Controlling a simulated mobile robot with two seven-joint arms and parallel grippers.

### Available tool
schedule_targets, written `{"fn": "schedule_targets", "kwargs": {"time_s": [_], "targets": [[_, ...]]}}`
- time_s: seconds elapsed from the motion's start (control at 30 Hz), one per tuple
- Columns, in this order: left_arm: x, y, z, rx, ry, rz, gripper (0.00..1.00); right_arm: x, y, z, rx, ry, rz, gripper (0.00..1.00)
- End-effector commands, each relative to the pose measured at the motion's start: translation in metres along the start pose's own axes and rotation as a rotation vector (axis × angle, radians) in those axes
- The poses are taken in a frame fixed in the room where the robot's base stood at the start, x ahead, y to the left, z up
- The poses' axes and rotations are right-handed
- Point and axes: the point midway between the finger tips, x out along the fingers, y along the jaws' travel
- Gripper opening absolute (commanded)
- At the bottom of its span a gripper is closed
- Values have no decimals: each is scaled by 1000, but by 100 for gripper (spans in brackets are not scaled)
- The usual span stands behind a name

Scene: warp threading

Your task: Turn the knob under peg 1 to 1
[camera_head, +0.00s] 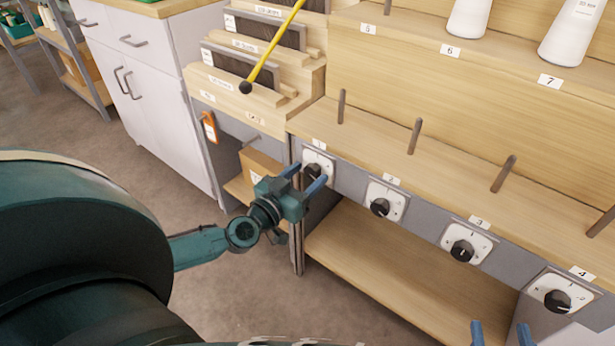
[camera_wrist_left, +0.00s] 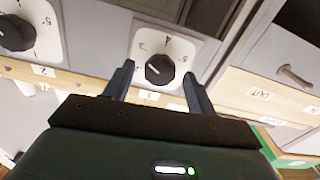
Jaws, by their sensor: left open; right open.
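The knob under peg 1 (camera_head: 313,171) is a black dial on a white square plate below the label 1. It is partly hidden by my left gripper in the head view. Peg 1 (camera_head: 341,106) stands upright on the wooden ledge above it. In the left wrist view, which shows the panel upside down, the knob (camera_wrist_left: 159,69) sits between the two fingers with gaps on both sides. My left gripper (camera_head: 305,179) is open in front of the knob. Which number its pointer faces is too small to tell. My right gripper (camera_head: 501,335) is open and empty at the bottom edge.
Further knobs under peg 2 (camera_head: 380,207), peg 3 (camera_head: 462,250) and peg 4 (camera_head: 557,300) run to the right. An orange tag (camera_head: 209,127) hangs left of the panel. A lower wooden shelf (camera_head: 400,275) lies beneath. White cones (camera_head: 572,35) stand above.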

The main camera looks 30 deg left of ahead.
Motion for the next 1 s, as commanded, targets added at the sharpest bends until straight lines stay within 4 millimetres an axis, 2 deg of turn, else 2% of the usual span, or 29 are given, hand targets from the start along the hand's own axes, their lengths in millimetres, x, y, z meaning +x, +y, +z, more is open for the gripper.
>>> {"fn": "schedule_targets", "kwargs": {"time_s": [0.13,0.4,0.9,1.0], "targets": [[8,1,0,-1,1,1,56,0,-1,0,-3,13,-1,45],[9,0,0,0,0,1,56,0,0,-1,-4,17,-1,45],[9,0,0,0,0,1,16,0,-1,0,-4,13,-2,45],[9,0,0,0,0,2,12,0,-1,0,-4,13,-2,45]]}}
